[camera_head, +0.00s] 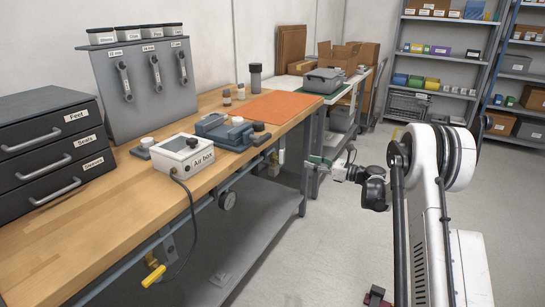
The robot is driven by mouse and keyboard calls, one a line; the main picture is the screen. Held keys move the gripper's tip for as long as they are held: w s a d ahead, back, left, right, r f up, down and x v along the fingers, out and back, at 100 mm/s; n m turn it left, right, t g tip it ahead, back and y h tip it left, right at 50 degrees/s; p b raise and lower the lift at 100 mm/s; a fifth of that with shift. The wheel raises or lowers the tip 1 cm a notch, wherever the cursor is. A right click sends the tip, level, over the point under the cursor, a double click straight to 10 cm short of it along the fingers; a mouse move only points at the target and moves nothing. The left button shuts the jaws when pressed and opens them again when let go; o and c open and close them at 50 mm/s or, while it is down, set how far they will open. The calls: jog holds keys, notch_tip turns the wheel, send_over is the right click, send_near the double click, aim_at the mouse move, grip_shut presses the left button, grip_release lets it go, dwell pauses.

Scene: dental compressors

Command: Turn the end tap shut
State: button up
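A yellow lever handle (153,275) hangs below the front edge of the workbench, near a dark hose from the air box. I cannot tell for certain which of these is the end tap, nor how far either is turned. My gripper (316,162) reaches left from my arm, close to the bench's far end leg and to the right of the small fitting, with a visible gap. Its fingers are too small to tell whether they are open.
The wooden workbench (95,232) carries the air box (183,155), a blue-grey device (222,130), an orange mat (277,107) and black drawers (52,150). A grey lower shelf (250,235) lies underneath. Shelving stands at the back right.

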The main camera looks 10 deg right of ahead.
aim_at(281, 163)
jog(key=b+x, duration=0.3)
jog(key=x, duration=1)
jog(key=shift+w+a+f, duration=0.1)
jog(key=shift+w+a, duration=0.1)
jog(key=shift+a, duration=0.1)
grip_shut()
